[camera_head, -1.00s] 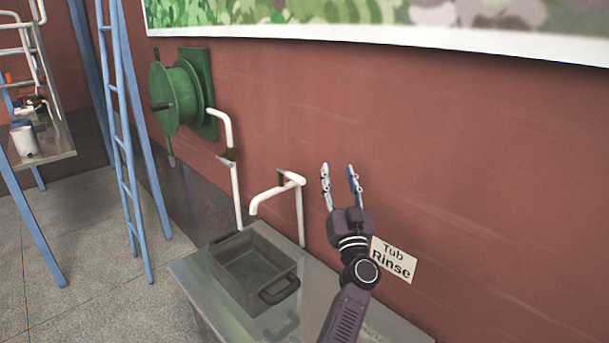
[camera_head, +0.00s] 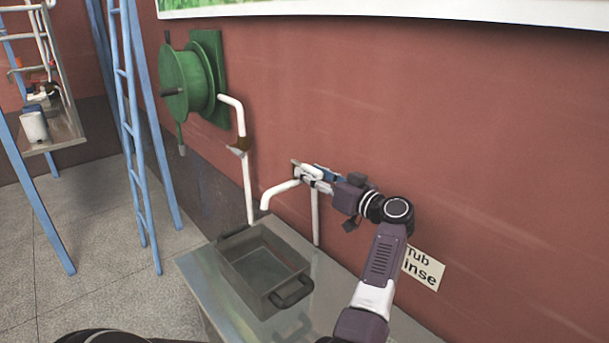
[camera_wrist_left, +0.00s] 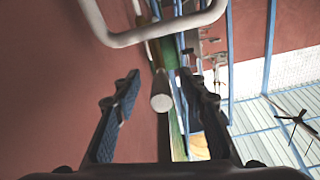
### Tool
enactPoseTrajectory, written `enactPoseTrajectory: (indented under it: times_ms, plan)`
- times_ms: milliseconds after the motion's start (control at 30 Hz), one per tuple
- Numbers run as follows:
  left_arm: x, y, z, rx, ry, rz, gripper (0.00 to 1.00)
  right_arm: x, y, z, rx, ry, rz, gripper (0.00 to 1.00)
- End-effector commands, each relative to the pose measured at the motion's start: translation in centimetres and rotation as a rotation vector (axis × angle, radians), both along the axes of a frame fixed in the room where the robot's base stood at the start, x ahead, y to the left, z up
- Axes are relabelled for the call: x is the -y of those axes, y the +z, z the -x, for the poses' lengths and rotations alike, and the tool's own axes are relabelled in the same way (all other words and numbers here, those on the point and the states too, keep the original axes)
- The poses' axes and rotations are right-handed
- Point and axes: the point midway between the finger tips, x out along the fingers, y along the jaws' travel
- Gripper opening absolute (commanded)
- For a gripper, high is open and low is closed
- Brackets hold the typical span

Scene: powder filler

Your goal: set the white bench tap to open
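The white bench tap (camera_head: 281,192) rises behind the bench, its spout bending down beside a dark tub. My left gripper (camera_head: 310,174) is at the top of the tap, at its handle, and covers part of it in the head view. In the left wrist view its two fingers (camera_wrist_left: 163,97) stand apart. A short stub with a pale round end, likely the tap handle (camera_wrist_left: 161,101), shows between them, with gaps on both sides. The white pipe (camera_wrist_left: 160,32) curves across the top of that view. My right gripper is not in view.
The dark tub (camera_head: 233,247) stands on the metal bench (camera_head: 203,283). A second white pipe (camera_head: 247,183) with a brown fitting runs up towards the green hose reel (camera_head: 185,84). A sign (camera_head: 424,267) is on the red wall. Blue ladders (camera_head: 135,130) stand at left.

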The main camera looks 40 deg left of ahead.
Motion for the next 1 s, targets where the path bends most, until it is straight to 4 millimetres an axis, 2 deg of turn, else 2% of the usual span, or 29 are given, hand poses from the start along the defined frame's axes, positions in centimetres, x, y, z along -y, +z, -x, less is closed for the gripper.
enactPoseTrajectory:
  times_ms: [133, 367, 733, 1000]
  plan:
    - [-0.2, 0.0, 0.0, 0.002, -0.002, 0.000, 0.39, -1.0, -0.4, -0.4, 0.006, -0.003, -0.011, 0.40]
    - [-0.2, 0.1, 0.0, 0.001, -0.002, 0.000, 0.39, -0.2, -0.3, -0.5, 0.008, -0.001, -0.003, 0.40]
    - [-0.2, 0.1, 0.0, 0.001, -0.002, 0.000, 0.00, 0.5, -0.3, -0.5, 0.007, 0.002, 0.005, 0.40]
    - [-0.2, 0.1, 0.0, 0.001, -0.002, 0.000, 0.00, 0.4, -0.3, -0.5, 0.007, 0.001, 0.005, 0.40]
